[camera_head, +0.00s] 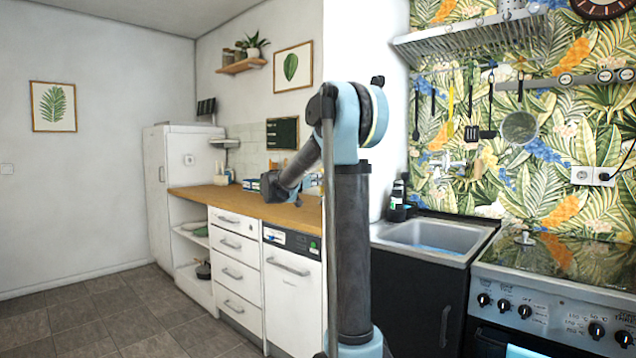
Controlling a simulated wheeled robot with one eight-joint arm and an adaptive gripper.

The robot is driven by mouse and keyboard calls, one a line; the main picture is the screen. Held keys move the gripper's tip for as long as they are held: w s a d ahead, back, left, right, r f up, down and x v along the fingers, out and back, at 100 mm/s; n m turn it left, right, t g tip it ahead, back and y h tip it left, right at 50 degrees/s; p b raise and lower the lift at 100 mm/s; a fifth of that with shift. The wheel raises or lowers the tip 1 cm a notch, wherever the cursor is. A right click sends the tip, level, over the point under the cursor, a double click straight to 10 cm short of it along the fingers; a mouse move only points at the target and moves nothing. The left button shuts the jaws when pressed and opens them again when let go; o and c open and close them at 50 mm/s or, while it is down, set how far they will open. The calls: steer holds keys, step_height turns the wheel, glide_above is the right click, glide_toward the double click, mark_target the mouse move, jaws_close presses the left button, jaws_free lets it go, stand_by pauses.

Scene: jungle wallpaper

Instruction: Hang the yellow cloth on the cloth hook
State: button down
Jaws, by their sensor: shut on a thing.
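My arm (352,240) stands upright in the middle of the head view and bends at its top joint. A dark link slopes from there down to the left and ends in front of the wooden counter. I make out no gripper fingers, and anything beyond that link end is hidden. I see no yellow cloth. I cannot pick out the cloth hook. A thin yellow utensil (451,100) hangs on the leaf-patterned wall at the right, among dark utensils.
A sink (430,238) and a stove (560,275) stand at the right below a wall rack (470,38). A wooden counter (235,202) over white drawers runs behind my arm. A white fridge (180,175) stands at the left. Tiled floor is free at the lower left.

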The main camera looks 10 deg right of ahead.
steer(key=shift+f, duration=0.25)
steer(key=c, duration=1.5)
jaws_free()
steer(key=shift+c, duration=0.2)
steer(key=v, duration=0.9)
